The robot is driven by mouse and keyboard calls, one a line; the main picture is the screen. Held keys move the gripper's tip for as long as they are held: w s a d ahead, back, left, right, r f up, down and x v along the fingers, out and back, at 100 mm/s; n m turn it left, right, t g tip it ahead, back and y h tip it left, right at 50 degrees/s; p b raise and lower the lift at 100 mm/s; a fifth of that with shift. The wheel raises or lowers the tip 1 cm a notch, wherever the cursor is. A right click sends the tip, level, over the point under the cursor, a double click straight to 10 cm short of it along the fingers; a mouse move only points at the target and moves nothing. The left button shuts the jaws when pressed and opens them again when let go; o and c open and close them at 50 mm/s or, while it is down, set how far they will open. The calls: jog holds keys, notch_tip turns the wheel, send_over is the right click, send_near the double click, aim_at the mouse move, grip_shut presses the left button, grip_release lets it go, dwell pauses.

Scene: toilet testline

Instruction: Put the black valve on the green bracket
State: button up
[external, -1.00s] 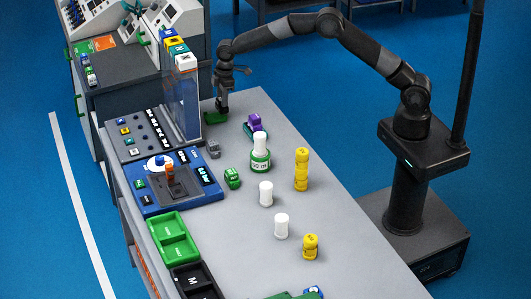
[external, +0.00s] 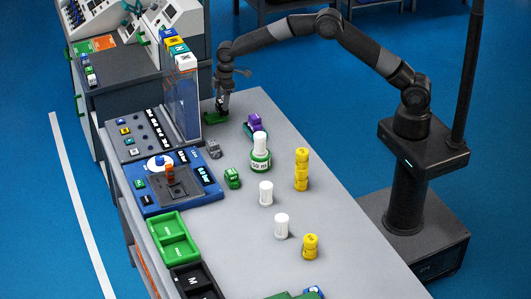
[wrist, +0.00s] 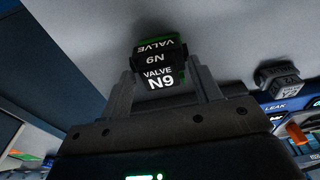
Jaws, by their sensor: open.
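The black valve (wrist: 160,76), marked "VALVE N9", is between my gripper's spread fingers in the wrist view. Green edges of the bracket (wrist: 183,76) show around it. In the external view, the green bracket (external: 209,119) is at the far left end of the grey table, with the dark valve (external: 220,114) seen at it. The valve appears to rest on the bracket, but its exact seating is hard to see. My gripper (external: 221,106) is open right above and around the valve, and its fingers (wrist: 161,90) also show in the wrist view.
A grey block (external: 213,149) stands nearby, also in the wrist view (wrist: 279,79). A clear upright panel (external: 180,105) is close on the left.

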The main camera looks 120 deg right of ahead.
notch_tip(320, 180, up, 13)
jog(key=s, duration=0.1)
jog(key=s+a+r+t, duration=0.1)
jog(key=s+a+r, duration=0.35)
jog(key=a, duration=0.45)
jog(key=s+a+r+h, duration=0.1)
jog(key=s+a+r, duration=0.4)
jog(key=a, duration=0.4)
jog(key=s+a+r+t, duration=0.1)
jog(key=s+a+r, duration=0.3)
jog(key=a+r, duration=0.35)
jog(key=s+a+f, duration=0.2)
jog(key=s+a, duration=0.2)
jog(key=s, duration=0.4)
jog(key=s+a+f+t, duration=0.1)
jog(key=s+a+f, duration=0.1)
jog(key=s+a, duration=0.3)
jog(key=s+a+f+t+y, duration=0.1)
jog(key=s+a, duration=0.4)
jog(key=s, duration=0.6)
jog(key=shift+s+a+f, duration=0.15)
jog(key=shift+a+f, duration=0.1)
jog(key=shift+f, duration=0.6)
